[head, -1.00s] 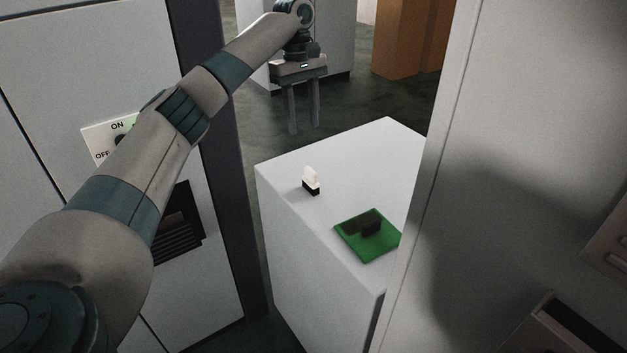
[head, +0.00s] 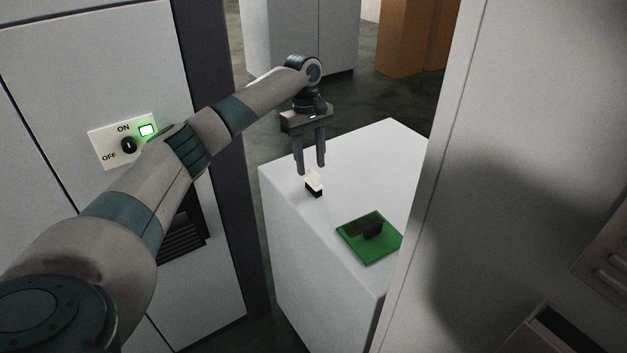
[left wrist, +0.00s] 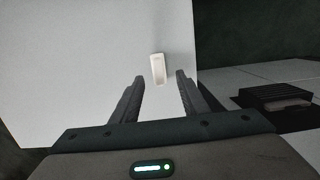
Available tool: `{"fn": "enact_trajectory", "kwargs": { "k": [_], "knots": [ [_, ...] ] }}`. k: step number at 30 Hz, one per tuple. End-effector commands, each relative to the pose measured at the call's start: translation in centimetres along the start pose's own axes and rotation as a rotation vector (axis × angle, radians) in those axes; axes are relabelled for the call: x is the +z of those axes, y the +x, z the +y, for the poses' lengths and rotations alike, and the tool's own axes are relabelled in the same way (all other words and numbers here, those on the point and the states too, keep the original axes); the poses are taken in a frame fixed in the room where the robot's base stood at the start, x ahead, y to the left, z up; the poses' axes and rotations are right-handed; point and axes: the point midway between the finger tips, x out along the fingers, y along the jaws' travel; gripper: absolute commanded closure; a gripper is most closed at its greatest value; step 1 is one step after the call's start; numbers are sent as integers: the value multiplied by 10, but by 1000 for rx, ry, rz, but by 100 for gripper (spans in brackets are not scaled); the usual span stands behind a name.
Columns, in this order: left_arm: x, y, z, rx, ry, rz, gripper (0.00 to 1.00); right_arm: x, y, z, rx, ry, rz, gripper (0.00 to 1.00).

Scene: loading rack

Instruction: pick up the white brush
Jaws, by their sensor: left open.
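The white brush (head: 314,182) stands on the white block-shaped table, with its white handle up and a black base below. In the left wrist view the white brush (left wrist: 158,69) shows from above, just beyond the gap between the fingertips. My right gripper is not in view.
A green board (head: 357,250) with a dark piece on it lies nearer on the white table (head: 385,150). A tall pale panel (head: 500,120) closes off the right side. A cabinet with an ON/OFF switch (head: 128,146) and a lit green lamp stands left.

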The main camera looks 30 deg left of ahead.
Motion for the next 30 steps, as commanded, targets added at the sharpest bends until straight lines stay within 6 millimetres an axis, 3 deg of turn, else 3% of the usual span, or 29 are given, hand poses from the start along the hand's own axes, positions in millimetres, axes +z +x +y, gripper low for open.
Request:
{"fn": "enact_trajectory", "kwargs": {
  "k": [5,17,30],
  "knots": [
    [0,10,0,-1,0,0,59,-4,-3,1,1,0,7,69],
    [0,13,0,-2,-1,0,59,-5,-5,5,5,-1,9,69],
    [4,58,1,-1,-1,0,59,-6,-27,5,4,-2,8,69]
  ]
}}
